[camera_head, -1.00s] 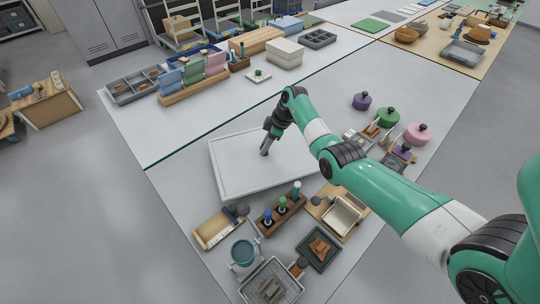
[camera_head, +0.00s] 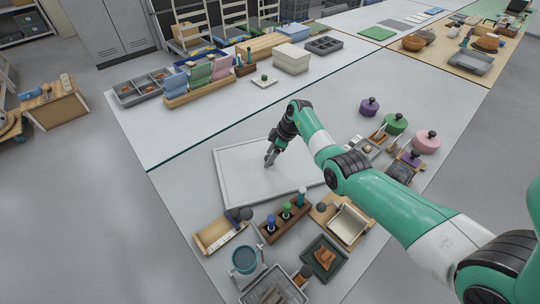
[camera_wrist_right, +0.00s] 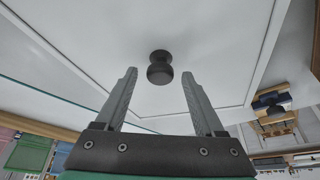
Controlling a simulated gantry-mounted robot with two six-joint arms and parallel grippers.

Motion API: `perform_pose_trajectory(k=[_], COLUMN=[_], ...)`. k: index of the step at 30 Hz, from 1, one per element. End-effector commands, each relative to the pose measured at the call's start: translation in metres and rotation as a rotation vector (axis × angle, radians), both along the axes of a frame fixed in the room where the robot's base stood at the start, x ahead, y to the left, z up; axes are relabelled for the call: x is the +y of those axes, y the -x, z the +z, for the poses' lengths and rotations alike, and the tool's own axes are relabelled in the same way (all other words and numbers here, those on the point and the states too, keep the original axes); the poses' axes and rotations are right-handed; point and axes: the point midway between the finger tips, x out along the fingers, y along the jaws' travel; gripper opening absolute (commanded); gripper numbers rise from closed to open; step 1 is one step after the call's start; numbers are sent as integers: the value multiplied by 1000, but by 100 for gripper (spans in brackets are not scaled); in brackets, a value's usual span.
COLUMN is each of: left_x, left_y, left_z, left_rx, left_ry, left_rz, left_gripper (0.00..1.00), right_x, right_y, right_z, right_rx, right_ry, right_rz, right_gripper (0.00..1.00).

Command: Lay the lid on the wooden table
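The lid looks to be the large, flat white rimmed panel (camera_head: 240,185), lying on the near white table. In the right wrist view, a dark round knob (camera_wrist_right: 159,68) stands on its white surface (camera_wrist_right: 100,40). My right gripper (camera_head: 269,163) is over the panel in the head view, pointing down. In the wrist view the right gripper's fingers (camera_wrist_right: 160,74) are apart, with the knob between and beyond their tips and nothing held. The wooden-topped table (camera_head: 482,78) is at the far right. My left gripper is not in view.
Purple (camera_head: 369,107), green (camera_head: 394,124) and pink (camera_head: 425,142) knobbed pieces stand right of the panel. A tool rack (camera_head: 284,222), a blue bowl (camera_head: 244,257) and trays crowd the near side. Bowls (camera_head: 413,43) and a grey tray (camera_head: 470,62) occupy part of the wooden table.

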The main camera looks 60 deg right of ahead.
Motion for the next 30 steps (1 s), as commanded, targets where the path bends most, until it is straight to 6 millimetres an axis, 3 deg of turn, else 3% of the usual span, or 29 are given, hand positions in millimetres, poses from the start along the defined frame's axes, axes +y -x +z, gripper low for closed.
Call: perform_pose_trajectory(k=[7, 15, 21, 30], left_x=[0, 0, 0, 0], left_y=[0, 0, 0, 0], left_z=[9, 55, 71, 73], left_rx=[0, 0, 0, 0], left_ry=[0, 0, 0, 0], left_rz=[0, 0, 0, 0], left_gripper=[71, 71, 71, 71], right_x=[-1, -9, -13, -14], right_y=[2, 24, 39, 44], right_z=[13, 73, 106, 114], right_rx=[0, -3, -1, 0], right_ry=[1, 1, 1, 0], right_rz=[-1, -3, -2, 0], right_gripper=[71, 71, 71, 71])
